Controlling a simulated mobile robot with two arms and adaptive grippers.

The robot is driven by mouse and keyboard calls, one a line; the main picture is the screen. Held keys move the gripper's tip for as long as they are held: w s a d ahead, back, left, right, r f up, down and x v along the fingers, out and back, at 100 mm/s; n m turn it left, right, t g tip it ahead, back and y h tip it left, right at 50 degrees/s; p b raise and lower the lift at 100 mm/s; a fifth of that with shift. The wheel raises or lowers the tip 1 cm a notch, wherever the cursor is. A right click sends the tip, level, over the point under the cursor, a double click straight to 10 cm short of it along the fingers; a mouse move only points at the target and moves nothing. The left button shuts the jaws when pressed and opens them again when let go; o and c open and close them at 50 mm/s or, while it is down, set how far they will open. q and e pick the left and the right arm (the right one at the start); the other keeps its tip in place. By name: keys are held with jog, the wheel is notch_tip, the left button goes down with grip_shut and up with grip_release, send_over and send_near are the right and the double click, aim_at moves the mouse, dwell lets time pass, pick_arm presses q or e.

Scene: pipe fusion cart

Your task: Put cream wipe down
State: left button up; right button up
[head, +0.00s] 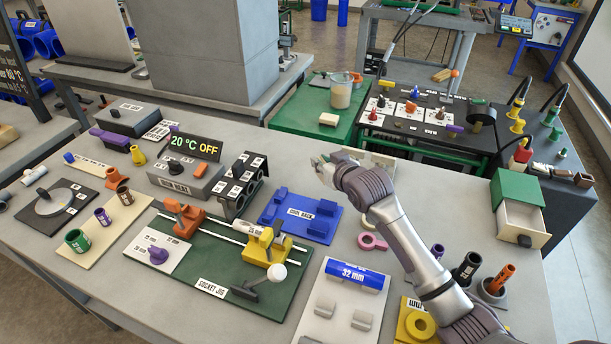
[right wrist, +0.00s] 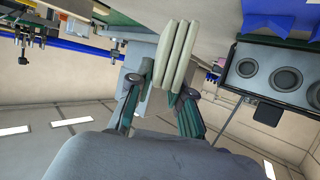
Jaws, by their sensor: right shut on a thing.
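My right gripper (head: 324,166) is above the back middle of the grey bench in the head view, with its arm coming in from the lower right. In the right wrist view the gripper (right wrist: 166,92) is shut on a pale cream, ribbed thing, the cream wipe (right wrist: 174,58). Its far end reaches up toward the bench surface in that picture; I cannot tell whether it touches. A cream pad (head: 384,163) lies partly hidden behind the hand and forearm. My left gripper is not in view.
A blue rack (head: 300,216) lies just in front of the hand. A green mat (head: 298,113) behind holds a beaker (head: 341,92) and a cream block (head: 329,119). The socket jig (head: 215,263) fills the front. A drawer box (head: 520,210) stands right.

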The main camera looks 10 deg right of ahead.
jog(key=shift+w+a+f, duration=0.95)
jog(key=shift+w+a, duration=0.1)
jog(key=shift+w, duration=0.05)
jog(key=shift+f+p, duration=0.3)
jog(key=shift+f, duration=1.7)
jog(key=shift+f, duration=0.1)
jog(key=o, duration=0.8)
